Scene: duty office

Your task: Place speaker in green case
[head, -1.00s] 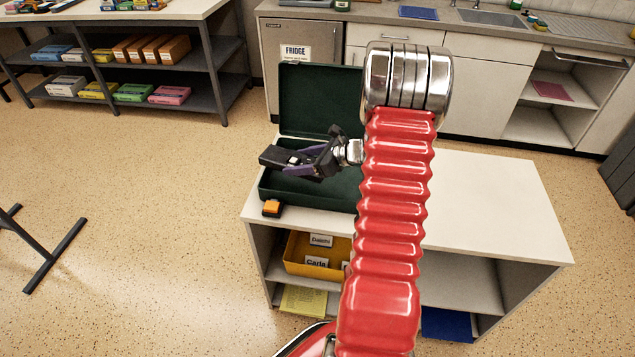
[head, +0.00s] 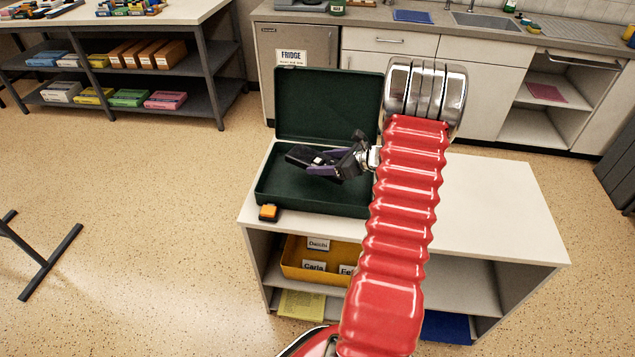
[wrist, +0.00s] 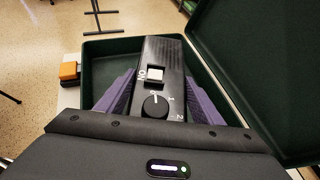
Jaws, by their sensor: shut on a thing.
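My gripper (head: 325,168) is shut on the speaker, a black box with a white square switch and a round knob, seen in the wrist view (wrist: 160,80). In the head view the black speaker (head: 303,156) sticks out to the left of the purple fingers. The green case (head: 275,190) stands open on the white counter, its lid (head: 325,103) raised at the back. My gripper holds the speaker above the case's open base. In the wrist view the case's wall (wrist: 100,46) shows around and below the speaker. The gap between speaker and case floor is hard to judge.
A small orange and black object (head: 268,212) sits on the counter at the case's front left corner. A yellow bin (head: 300,262) with name labels is on the shelf below. The counter top (head: 495,205) right of my arm is clear.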

